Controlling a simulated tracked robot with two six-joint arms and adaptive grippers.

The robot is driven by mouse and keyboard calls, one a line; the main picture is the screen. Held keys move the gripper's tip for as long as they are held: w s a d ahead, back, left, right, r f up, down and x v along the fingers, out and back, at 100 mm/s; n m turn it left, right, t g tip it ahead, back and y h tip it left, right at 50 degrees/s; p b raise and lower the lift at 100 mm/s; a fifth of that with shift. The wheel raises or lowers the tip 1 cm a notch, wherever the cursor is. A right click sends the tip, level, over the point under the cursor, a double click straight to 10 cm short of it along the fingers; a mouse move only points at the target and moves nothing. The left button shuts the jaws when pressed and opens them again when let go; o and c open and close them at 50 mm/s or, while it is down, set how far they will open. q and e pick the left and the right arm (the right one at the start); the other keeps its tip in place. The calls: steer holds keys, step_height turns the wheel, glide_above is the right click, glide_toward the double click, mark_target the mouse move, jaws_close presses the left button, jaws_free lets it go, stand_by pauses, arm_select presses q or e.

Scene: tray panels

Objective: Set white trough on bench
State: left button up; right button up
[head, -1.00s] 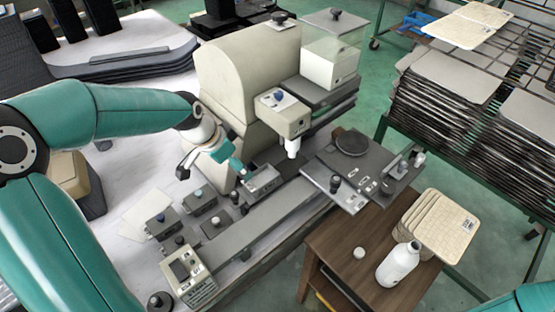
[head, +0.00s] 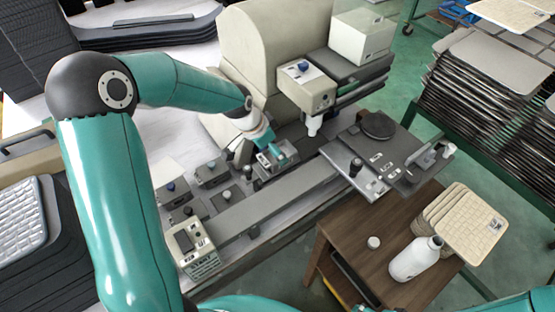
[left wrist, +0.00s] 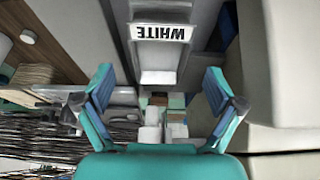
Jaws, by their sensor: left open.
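A pale grey piece with a white label reading "WHITE" (left wrist: 161,32), upside down, shows beyond my fingers in the left wrist view; it may be the white trough, but its full shape is cut off. My left gripper (left wrist: 159,90) is open, its two teal fingers apart below the label. In the head view my left gripper (head: 272,150) is at a small grey box (head: 284,167) on the machine's bed. The fingers partly hide the box, and I cannot tell whether they touch it. My right gripper is not in view.
A beige machine head (head: 306,88) with a nozzle overhangs just right of my gripper. Several small knob boxes (head: 212,173) stand to its left. A grey rail (head: 275,195) runs in front. A wooden table (head: 345,245) holds a white bottle (head: 415,260) and stacked beige plates (head: 470,225).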

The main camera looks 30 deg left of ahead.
arm_select(q)
steer(key=b+x, duration=0.1)
steer(key=x, duration=0.4)
steer(key=shift+w+d+b, duration=0.1)
steer(key=shift+w+b, duration=0.15)
steer(key=shift+b, duration=0.1)
steer(key=c, duration=1.5)
steer(key=shift+r, duration=0.1)
